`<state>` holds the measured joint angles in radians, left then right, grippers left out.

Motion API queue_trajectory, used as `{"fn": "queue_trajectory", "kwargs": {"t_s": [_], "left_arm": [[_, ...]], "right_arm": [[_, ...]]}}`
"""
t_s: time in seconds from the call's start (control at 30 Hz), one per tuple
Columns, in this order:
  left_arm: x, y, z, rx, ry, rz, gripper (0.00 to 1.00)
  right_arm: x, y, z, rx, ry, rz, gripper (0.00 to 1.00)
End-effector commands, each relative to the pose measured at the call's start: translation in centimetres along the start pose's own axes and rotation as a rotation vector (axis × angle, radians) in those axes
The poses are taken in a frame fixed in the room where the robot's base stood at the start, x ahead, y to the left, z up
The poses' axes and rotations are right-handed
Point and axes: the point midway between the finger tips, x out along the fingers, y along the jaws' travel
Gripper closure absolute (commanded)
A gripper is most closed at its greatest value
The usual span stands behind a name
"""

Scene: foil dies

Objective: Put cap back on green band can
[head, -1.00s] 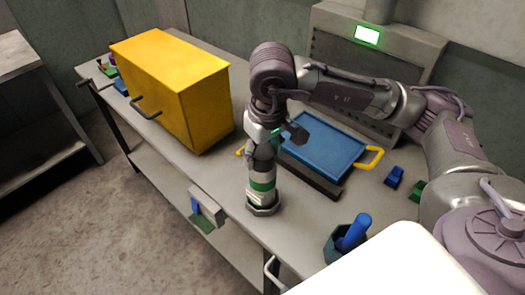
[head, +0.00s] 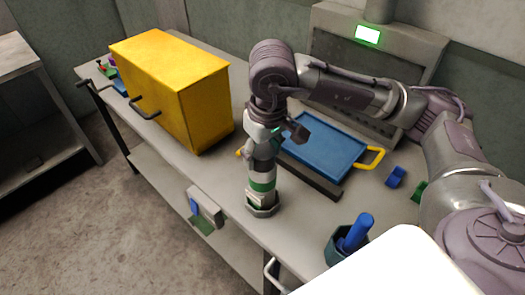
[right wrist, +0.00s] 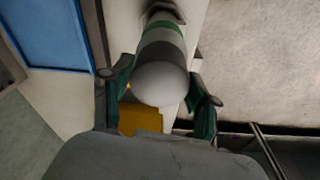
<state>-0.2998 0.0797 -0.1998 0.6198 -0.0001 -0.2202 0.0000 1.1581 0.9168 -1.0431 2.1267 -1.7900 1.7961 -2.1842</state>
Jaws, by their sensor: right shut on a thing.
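My left gripper is not in view.
A yellow cabinet (head: 172,85) stands at the left. A blue tray (head: 322,147) with yellow handles lies behind the can, with a dark bar (head: 312,182) along its front.

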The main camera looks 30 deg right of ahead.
Motion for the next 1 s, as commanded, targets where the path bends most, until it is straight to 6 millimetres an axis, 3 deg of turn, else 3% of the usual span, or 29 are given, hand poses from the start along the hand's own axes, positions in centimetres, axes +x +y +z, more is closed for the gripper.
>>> {"fn": "queue_trajectory", "kwargs": {"t_s": [0.1,0.13,0.3,0.5,0.6,1.0], "left_arm": [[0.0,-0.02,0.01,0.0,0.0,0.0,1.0],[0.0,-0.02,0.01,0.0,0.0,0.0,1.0],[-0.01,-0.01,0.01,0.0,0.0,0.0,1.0],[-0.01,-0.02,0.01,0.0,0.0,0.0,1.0],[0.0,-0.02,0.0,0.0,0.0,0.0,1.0],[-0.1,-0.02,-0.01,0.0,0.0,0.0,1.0]], "right_arm": [[0.0,-0.01,0.0,0.0,0.0,0.0,0.55],[0.0,-0.01,0.0,0.0,0.0,0.0,0.35],[0.01,-0.01,0.0,0.0,0.0,0.0,0.11],[0.02,-0.01,0.01,0.0,0.0,0.0,0.11],[0.02,-0.01,0.01,0.0,0.0,0.0,0.0],[-0.16,-0.01,-0.02,0.0,0.0,0.0,0.0]]}}
